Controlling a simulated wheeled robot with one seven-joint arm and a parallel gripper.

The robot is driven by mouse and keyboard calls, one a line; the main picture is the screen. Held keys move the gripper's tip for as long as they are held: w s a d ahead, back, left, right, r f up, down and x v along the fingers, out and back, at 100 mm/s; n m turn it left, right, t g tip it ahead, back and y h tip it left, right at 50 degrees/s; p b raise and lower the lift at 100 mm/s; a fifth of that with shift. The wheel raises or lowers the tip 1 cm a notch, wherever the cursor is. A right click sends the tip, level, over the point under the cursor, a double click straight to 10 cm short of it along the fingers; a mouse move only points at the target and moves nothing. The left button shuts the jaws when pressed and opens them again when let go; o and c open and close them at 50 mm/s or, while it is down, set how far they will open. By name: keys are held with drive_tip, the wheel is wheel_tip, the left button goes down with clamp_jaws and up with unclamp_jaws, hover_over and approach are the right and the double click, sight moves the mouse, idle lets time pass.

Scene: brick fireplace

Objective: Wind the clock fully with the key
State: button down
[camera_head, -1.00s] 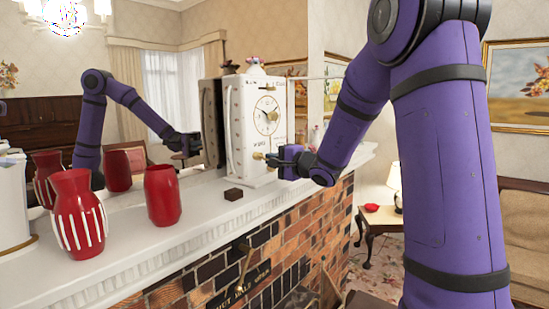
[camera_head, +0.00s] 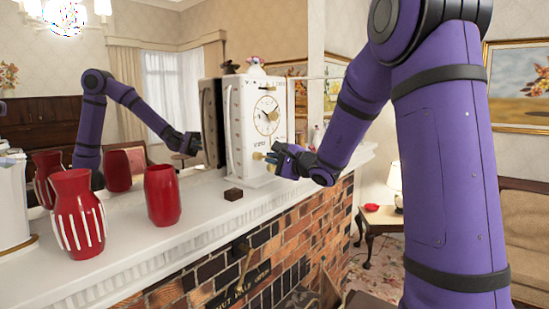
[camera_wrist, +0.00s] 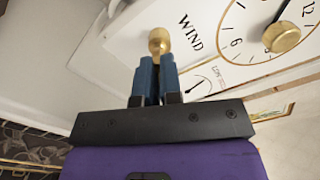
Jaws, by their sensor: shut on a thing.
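The white clock (camera_head: 247,112) stands upright on the mantel, its round dial facing right. In the wrist view, its face (camera_wrist: 222,62) shows the word WIND and a small gauge marked LOW; the gauge's reading is too small to make out. A round brass key (camera_wrist: 159,40) is at the fingertips of my gripper (camera_wrist: 155,62), beside the word WIND. The blue fingers are close together on it and hide part of it. In the head view my gripper (camera_head: 272,158) is at the lower front of the clock.
A second brass knob (camera_wrist: 283,37) sits on the dial. A red vase (camera_head: 162,195) and a striped vase (camera_head: 77,215) stand to the left. A mirror behind reflects my arm.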

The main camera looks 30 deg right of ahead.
drive_tip(key=shift+a, duration=0.1)
drive_tip(key=m, duration=0.4)
drive_tip(key=shift+r, duration=0.1)
drive_tip(key=shift+m, duration=0.3)
drive_tip(key=m, duration=0.4)
drive_tip(key=shift+w+m, duration=0.1)
drive_tip(key=shift+m, duration=0.2)
